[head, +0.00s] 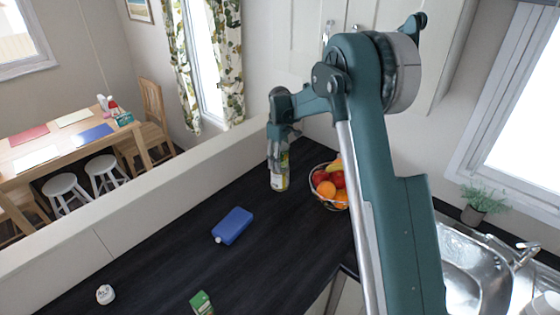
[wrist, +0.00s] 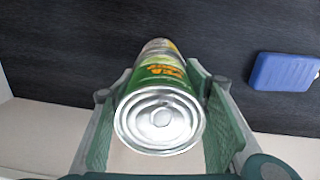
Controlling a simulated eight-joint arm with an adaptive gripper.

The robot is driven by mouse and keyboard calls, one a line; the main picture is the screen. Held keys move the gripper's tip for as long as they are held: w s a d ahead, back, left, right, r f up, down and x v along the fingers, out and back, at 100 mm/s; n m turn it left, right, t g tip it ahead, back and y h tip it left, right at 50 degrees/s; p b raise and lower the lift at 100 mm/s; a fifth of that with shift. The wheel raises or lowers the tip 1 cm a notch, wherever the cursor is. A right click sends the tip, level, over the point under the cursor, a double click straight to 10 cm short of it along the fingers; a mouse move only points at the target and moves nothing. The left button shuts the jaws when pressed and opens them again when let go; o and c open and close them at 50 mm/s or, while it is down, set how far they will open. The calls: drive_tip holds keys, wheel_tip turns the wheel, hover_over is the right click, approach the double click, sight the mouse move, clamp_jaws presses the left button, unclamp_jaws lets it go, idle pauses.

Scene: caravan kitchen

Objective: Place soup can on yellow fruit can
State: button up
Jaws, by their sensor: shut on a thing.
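A green can with orange lettering and a silver lid, apparently the soup can (wrist: 160,122), is between the fingers of my gripper (wrist: 160,110) in the wrist view. My gripper is shut on it. Beyond its far end shows a pale and brownish-yellow surface, apparently the yellow fruit can (wrist: 160,46), in line with it. In the head view my gripper (head: 280,150) points down over the dark counter, with a can (head: 279,181) with a pale and yellow-green label below it. Whether the two cans touch cannot be told.
A blue flat container (head: 233,226) lies on the dark counter, and it also shows at right in the wrist view (wrist: 284,72). A fruit basket (head: 331,202) stands close right of my gripper. A small white jar (head: 105,294) and green box (head: 201,303) are nearer.

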sight(285, 146)
drive_tip(key=o, duration=1.1)
drive_tip(key=shift+o, duration=0.2)
drive_tip(key=shift+r, duration=0.1)
wheel_tip(285, 146, up, 12)
idle(0.7)
